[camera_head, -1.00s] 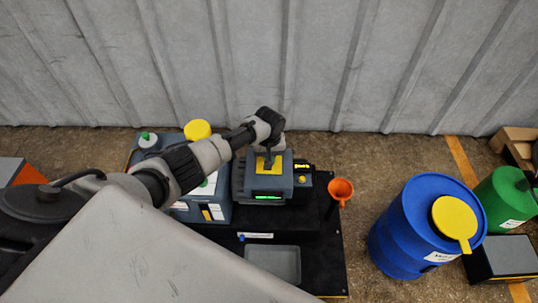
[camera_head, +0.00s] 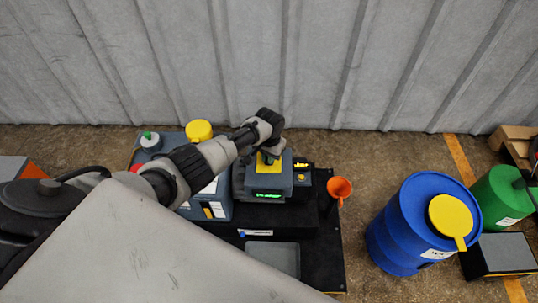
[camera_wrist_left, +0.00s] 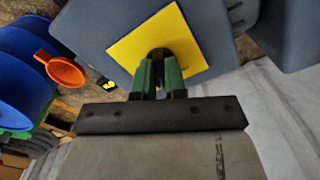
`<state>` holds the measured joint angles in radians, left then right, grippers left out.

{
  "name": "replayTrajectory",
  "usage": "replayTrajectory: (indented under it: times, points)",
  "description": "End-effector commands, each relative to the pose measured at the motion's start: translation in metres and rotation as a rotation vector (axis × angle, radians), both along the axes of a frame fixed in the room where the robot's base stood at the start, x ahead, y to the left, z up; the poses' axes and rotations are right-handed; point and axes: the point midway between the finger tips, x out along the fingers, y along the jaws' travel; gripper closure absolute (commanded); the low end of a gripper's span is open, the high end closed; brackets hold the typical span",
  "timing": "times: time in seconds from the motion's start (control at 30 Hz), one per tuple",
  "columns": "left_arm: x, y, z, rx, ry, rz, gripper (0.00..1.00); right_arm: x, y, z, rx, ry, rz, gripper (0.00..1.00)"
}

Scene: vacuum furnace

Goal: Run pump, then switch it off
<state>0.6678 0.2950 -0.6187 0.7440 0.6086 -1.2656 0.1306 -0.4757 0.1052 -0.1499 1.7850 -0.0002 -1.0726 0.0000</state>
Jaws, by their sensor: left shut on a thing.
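The pump unit (camera_head: 256,185) is a dark grey box with a green lit display (camera_head: 268,195) on its front and a yellow square plate (camera_head: 270,169) on top. The yellow plate also shows in the left wrist view (camera_wrist_left: 178,27). A dark round knob (camera_wrist_left: 161,53) stands out from the plate. My left gripper (camera_head: 268,157) is over the plate, its green-padded fingers (camera_wrist_left: 160,66) shut on the knob. The fingers cover most of the knob. My right gripper is not in view.
The unit stands on a black platform (camera_head: 322,250) with a grey tray (camera_head: 272,259) in front. A blue-grey container (camera_head: 207,205) stands left. A corrugated wall is behind.

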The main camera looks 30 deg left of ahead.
Motion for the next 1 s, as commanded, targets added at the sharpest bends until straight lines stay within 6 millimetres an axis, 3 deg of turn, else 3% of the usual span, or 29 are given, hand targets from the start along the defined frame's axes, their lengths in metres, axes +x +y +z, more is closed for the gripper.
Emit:
replayTrajectory:
  times: [0.63, 0.67, 0.8, 1.0]
  points:
    - [-0.0005, -0.0001, -0.0004, 0.0, 0.002, -0.052, 1.0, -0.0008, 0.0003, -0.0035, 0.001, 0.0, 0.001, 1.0]
    - [-0.0004, -0.0001, -0.0003, 0.0, 0.002, -0.052, 0.85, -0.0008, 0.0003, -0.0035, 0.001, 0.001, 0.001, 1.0]
    - [-0.0003, -0.0001, -0.0003, 0.0, 0.001, -0.051, 0.64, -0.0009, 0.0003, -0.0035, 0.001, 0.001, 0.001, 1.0]
    - [-0.0001, 0.0, -0.0001, 0.0, 0.0, -0.05, 0.63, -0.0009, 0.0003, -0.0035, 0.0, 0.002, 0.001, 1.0]
